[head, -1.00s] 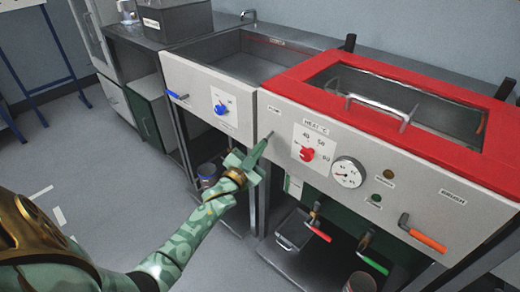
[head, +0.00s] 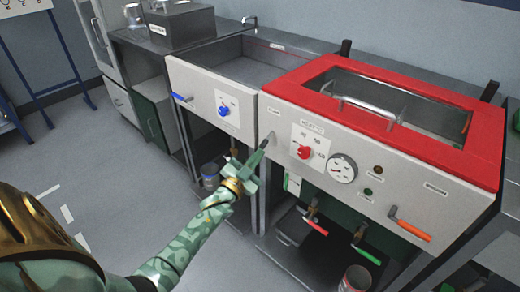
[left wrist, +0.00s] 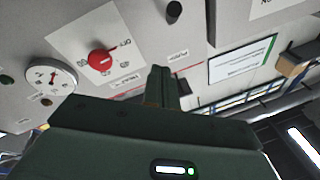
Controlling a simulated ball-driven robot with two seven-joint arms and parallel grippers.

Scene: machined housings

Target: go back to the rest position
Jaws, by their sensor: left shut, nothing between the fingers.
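My left gripper (head: 262,146) is shut and empty. In the head view it points up and right, in front of the left end of the red-topped machine's white panel (head: 345,172). In the left wrist view the closed fingers (left wrist: 160,88) point toward the panel, and I cannot tell whether they touch it. The red knob (head: 305,152) lies to the right of the fingertips; it also shows in the left wrist view (left wrist: 101,60). My right gripper is not in view.
The red lid (head: 320,88) is closed. A basin with a blue knob (head: 223,110) stands to the left. Floor at the lower left (head: 130,195) is clear.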

